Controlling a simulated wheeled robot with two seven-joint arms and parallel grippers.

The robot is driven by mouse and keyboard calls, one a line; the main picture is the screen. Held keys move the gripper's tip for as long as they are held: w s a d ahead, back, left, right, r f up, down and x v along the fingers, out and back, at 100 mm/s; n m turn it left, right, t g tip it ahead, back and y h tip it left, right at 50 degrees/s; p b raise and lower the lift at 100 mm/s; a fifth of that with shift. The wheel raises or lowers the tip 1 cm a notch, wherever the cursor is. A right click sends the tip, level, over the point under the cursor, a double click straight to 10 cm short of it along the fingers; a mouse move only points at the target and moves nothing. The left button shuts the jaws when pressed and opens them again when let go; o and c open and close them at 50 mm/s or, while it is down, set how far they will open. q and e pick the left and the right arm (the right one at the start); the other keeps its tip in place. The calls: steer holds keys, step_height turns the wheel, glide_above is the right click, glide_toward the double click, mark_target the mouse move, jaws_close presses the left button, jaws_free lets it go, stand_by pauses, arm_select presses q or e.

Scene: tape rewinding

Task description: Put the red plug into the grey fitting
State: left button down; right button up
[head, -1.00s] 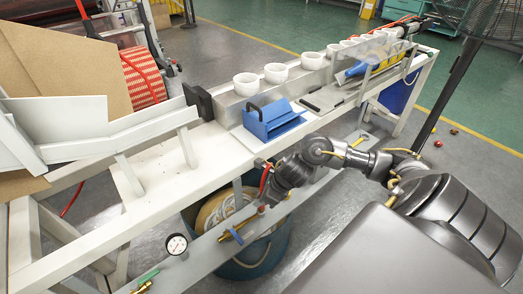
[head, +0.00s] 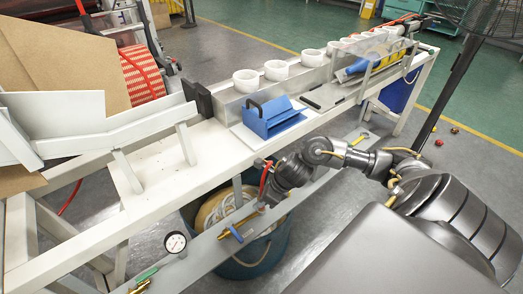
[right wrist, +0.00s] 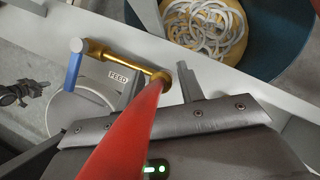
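A long red piece (right wrist: 125,130), which I take to be the red plug, runs up through the right wrist view to a brass end (right wrist: 162,78). It also shows as a red strip (head: 265,179) in the head view. My right gripper (right wrist: 161,84) has its two fingers apart on either side of this end, with gaps seen beside it. A brass pipe (right wrist: 118,58) with a blue lever (right wrist: 74,66) lies beside it, by a FEED label. I cannot pick out a grey fitting for certain. My left gripper is not in view.
A blue tub (head: 252,258) with pale coils stands below the rail. A pressure gauge (head: 175,243) sits on the lower rail. A blue holder (head: 270,120) and several white rolls (head: 246,82) are on the bench (head: 150,170).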

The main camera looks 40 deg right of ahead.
steer(key=shift+o, duration=0.8)
steer(key=shift+d+r, duration=0.1)
steer(key=shift+r, duration=0.2)
steer(key=p+v, duration=0.1)
steer(key=v, duration=0.9)
steer(key=shift+s, duration=0.15)
